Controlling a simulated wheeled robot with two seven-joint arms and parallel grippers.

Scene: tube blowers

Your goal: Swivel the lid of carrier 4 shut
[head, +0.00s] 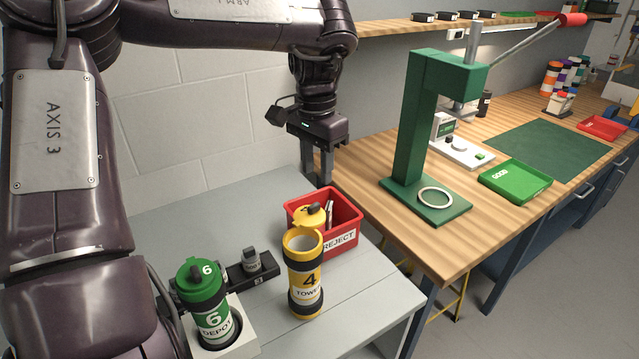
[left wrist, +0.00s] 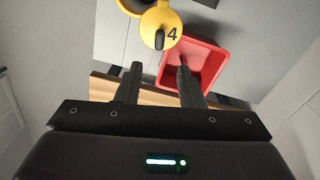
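Carrier 4 (head: 304,279) is a yellow tube with black bands, standing upright on the grey table; its mouth is uncovered. Its yellow lid (head: 309,216), with a black knob, is swung out to the far side, towards the red bin. In the left wrist view the lid (left wrist: 169,23) with its 4 shows at the top, and part of the carrier is cut off there. My left gripper (head: 323,180) points down behind the lid, apart from it. In the left wrist view its fingers (left wrist: 156,78) are spread and empty. My right gripper is not in view.
A red REJECT bin (head: 346,241) stands close behind carrier 4. Green carrier 6 (head: 209,305), lid on, stands in a pale holder at left, beside a black bracket (head: 251,268). A green press (head: 408,140) and green GOOD tray (head: 515,181) are on the wooden bench.

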